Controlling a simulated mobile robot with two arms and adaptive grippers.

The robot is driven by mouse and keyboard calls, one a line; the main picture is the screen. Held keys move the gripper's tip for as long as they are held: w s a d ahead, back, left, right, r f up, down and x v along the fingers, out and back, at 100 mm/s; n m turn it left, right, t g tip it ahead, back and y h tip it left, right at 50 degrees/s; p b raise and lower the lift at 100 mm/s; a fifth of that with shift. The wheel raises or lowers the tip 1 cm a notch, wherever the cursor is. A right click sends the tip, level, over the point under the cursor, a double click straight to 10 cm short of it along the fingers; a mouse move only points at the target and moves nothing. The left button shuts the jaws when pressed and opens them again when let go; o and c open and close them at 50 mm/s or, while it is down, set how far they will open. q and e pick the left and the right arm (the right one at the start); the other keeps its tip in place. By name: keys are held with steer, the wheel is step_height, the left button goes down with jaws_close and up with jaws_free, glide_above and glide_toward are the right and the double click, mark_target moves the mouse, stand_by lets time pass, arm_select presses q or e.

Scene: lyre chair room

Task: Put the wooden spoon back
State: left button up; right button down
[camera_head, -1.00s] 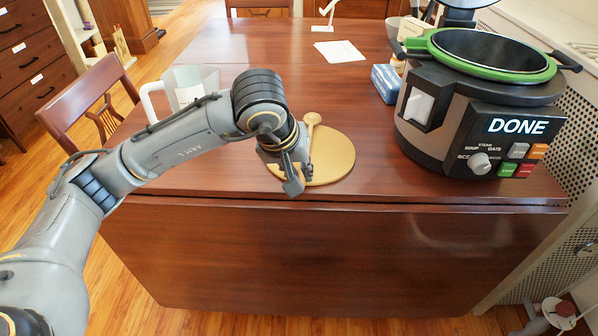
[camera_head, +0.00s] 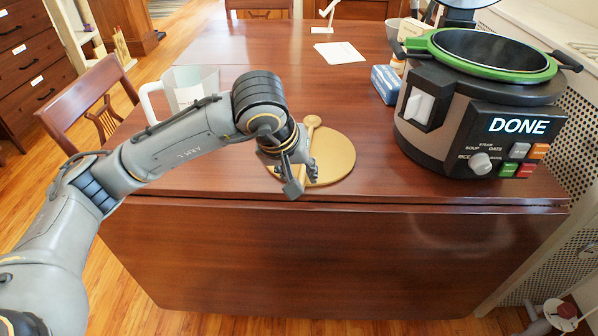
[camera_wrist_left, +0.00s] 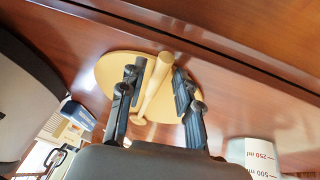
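The wooden spoon (camera_head: 312,121) lies on a round tan board (camera_head: 337,157) near the front edge of the table, its bowl end pointing away from me. My left gripper (camera_head: 300,180) is low over the left part of the board and hides part of the handle. In the left wrist view the spoon's handle (camera_wrist_left: 156,88) runs between the two fingers of the gripper (camera_wrist_left: 160,70), with gaps on both sides, so the gripper is open. The board (camera_wrist_left: 107,74) shows beneath it. My right gripper is not in view.
A large cooker (camera_head: 470,110) with a green rim and a "DONE" display stands to the right. A clear measuring jug (camera_head: 190,85) is behind my left arm. A blue box (camera_head: 386,83) and a white card (camera_head: 339,52) lie farther back. The table's (camera_head: 430,190) front strip is clear.

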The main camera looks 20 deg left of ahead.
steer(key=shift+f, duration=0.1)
